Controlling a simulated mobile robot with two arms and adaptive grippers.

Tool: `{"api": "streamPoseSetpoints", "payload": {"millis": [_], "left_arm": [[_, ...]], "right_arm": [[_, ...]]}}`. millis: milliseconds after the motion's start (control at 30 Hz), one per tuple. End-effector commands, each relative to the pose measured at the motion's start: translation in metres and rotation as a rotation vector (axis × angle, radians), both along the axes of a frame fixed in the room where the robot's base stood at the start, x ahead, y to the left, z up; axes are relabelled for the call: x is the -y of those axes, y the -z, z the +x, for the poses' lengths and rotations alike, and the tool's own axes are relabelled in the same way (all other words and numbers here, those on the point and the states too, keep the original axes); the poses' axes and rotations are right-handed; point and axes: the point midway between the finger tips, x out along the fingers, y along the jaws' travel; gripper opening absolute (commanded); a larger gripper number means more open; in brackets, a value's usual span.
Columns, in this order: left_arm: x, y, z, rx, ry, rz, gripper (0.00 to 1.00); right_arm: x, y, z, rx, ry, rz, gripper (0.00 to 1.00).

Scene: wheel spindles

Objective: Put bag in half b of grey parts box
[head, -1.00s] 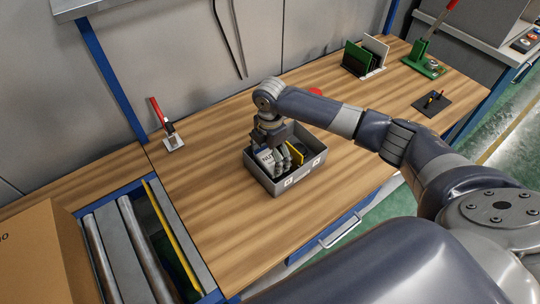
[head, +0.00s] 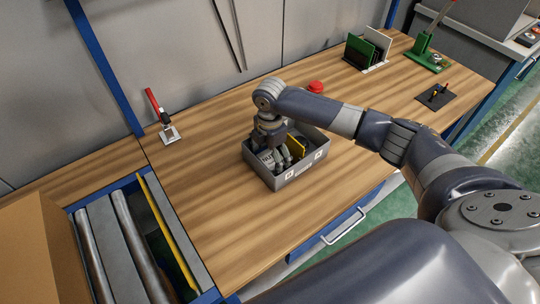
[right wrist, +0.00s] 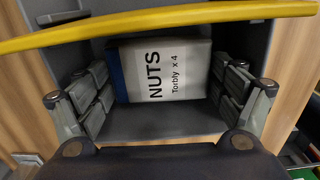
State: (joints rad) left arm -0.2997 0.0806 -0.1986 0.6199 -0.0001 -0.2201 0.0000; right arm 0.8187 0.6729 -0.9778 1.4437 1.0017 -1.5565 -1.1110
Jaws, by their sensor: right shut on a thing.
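The bag (right wrist: 160,72), white and blue and marked "NUTS Torbly x 4", lies inside the grey parts box (right wrist: 165,125), between the fingers of my right gripper (right wrist: 164,88). In the head view the bag (head: 267,159) shows in the left half of the box (head: 303,170), partly hidden by the gripper (head: 279,158). My right gripper is shut on the bag, pointing down. A yellow divider (head: 297,147) parts the box; a dark thing lies in the right half. The letters on the two front labels are too small to read. My left gripper is out of view.
A red-handled clamp (head: 169,133) stands at the left and a red button (head: 315,87) behind the box. Green and white plates stand in a rack (head: 375,68) at the back right. A roller conveyor (head: 135,235) with a cardboard box (head: 40,250) is at lower left. The wooden table (head: 215,190) is clear around the box.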

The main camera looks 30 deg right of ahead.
Motion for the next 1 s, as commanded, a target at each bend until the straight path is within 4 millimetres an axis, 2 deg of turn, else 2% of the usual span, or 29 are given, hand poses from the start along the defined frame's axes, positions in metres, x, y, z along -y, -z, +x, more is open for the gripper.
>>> {"api": "streamPoseSetpoints", "payload": {"millis": [467, 500, 533, 867, 1000], "left_arm": [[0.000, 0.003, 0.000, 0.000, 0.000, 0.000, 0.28], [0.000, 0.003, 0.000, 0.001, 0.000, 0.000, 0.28], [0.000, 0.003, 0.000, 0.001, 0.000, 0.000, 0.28], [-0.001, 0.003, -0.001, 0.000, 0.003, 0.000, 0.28], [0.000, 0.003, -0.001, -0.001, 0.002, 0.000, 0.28]], "right_arm": [[0.000, 0.010, 0.000, -0.001, 0.000, 0.000, 0.60], [0.000, 0.010, 0.000, 0.000, 0.000, 0.000, 0.92], [0.000, 0.010, 0.000, 0.000, 0.000, 0.000, 0.98], [0.000, 0.009, 0.000, 0.000, 0.000, 0.000, 1.00], [0.000, -0.002, 0.001, 0.003, -0.001, 0.001, 1.00]]}}
